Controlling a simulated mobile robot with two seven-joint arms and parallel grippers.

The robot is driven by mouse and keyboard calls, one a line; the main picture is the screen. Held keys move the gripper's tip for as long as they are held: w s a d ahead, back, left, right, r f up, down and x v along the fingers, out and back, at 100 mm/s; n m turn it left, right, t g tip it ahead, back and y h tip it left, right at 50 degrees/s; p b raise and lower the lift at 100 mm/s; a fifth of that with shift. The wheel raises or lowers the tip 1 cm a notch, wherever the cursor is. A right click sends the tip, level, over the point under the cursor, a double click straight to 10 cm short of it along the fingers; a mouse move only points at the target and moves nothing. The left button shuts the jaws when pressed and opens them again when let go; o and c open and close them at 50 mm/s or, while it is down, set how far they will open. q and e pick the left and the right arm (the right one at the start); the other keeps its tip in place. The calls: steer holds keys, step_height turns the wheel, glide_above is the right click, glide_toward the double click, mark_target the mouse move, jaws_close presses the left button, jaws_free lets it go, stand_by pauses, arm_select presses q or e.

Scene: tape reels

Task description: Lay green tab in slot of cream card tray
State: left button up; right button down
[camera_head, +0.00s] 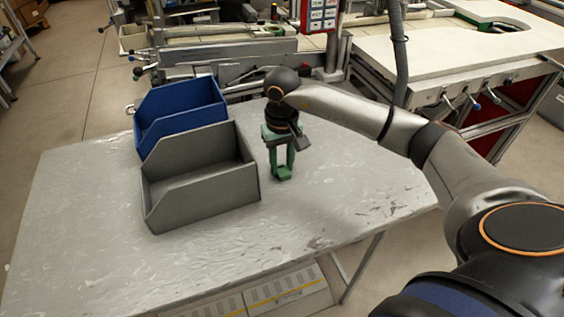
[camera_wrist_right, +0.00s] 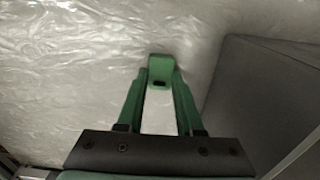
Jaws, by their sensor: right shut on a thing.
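My right gripper (camera_head: 283,165) points down over the table, to the right of the grey bin. Its long green fingers close on a small green piece, the green tab (camera_head: 284,174). In the right wrist view the green tab (camera_wrist_right: 160,66) sits between the fingertips (camera_wrist_right: 159,80), with a small dark mark on its near side. The tab and fingers are nearly the same green, so their border is hard to see. Whether the tab touches the table is unclear. I see no cream card tray in either view. My left gripper is not in view.
An open grey bin (camera_head: 200,196) stands left of my right gripper, close beside it; its wall also shows in the right wrist view (camera_wrist_right: 265,95). A blue bin (camera_head: 182,108) stands behind it. The worn grey table (camera_head: 335,205) is clear at the front and right.

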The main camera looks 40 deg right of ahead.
steer(key=shift+f, duration=0.2)
steer(key=c, duration=0.6)
jaws_free()
